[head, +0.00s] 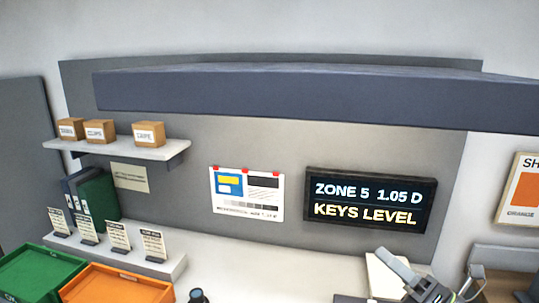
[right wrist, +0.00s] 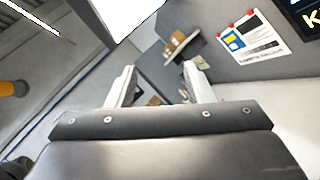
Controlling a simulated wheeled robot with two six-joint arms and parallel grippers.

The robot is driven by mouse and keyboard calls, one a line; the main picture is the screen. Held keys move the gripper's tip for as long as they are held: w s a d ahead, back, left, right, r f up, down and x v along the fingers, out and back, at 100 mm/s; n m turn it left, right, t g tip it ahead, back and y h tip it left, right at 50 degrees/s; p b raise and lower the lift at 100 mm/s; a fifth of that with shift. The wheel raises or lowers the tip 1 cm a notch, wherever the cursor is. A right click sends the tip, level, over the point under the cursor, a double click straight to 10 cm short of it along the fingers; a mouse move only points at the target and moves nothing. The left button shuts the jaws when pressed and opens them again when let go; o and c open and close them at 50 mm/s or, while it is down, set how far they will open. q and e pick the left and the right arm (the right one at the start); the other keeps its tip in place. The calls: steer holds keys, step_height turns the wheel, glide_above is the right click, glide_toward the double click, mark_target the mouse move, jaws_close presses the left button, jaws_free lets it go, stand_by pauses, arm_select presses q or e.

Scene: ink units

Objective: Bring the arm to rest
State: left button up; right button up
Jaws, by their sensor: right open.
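My right gripper (head: 428,264) shows at the bottom edge of the head view, right of centre, below the lit display. In the right wrist view my right gripper (right wrist: 160,70) is open, its two pale fingers apart with nothing held between them. The back wall and a shelf with a box show beyond the fingertips. Most of the right arm is outside the head view. My left gripper is not in either view.
A dark overhead beam (head: 300,92) spans the station. A shelf (head: 120,149) holds boxes. A green tray (head: 45,270) and an orange tray (head: 115,287) are at lower left. A lit display (head: 370,200) hangs behind the gripper. A dark round object (head: 198,297) is at the bottom edge.

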steer(key=s+d+f+m+t+h, duration=0.15)
steer(key=d+f+m+h, duration=0.25)
steer(key=m+h, duration=0.4)
steer(key=s+d+f+m+h, duration=0.3)
steer(key=d+f+m+h, duration=0.25)
steer(key=m, duration=0.55)
steer(key=s+d+f+m+h, duration=0.2)
steer(key=d+f+m+h, duration=0.2)
steer(key=m+h, duration=0.4)
steer(key=s+a+f+m+g+y, duration=0.25)
steer(key=s+f+m+g, duration=0.25)
steer(key=s+f+g, duration=0.45)
steer(key=s+a+f+m+g+y, duration=0.1)
steer(key=s+a+f+m+g, duration=0.4)
steer(key=s, duration=0.8)
steer(key=s+a+f+b+x, duration=0.1)
steer(key=s+b+x, duration=0.2)
steer(key=x, duration=1.2)
steer(key=s+a+f+b+x, duration=0.1)
steer(key=s+b+x, duration=0.15)
steer(key=x, duration=1.25)
steer(key=s+f+b, duration=0.2)
steer(key=s+f, duration=0.5)
steer(key=f, duration=0.3)
steer(key=s+a+f+g+y+b, duration=0.1)
steer(key=s+f+b, duration=0.1)
steer(key=s+f, duration=0.6)
step_height(320, 180, down, 3)
steer(key=shift+s+f, duration=0.1)
steer(key=shift+s, duration=0.2)
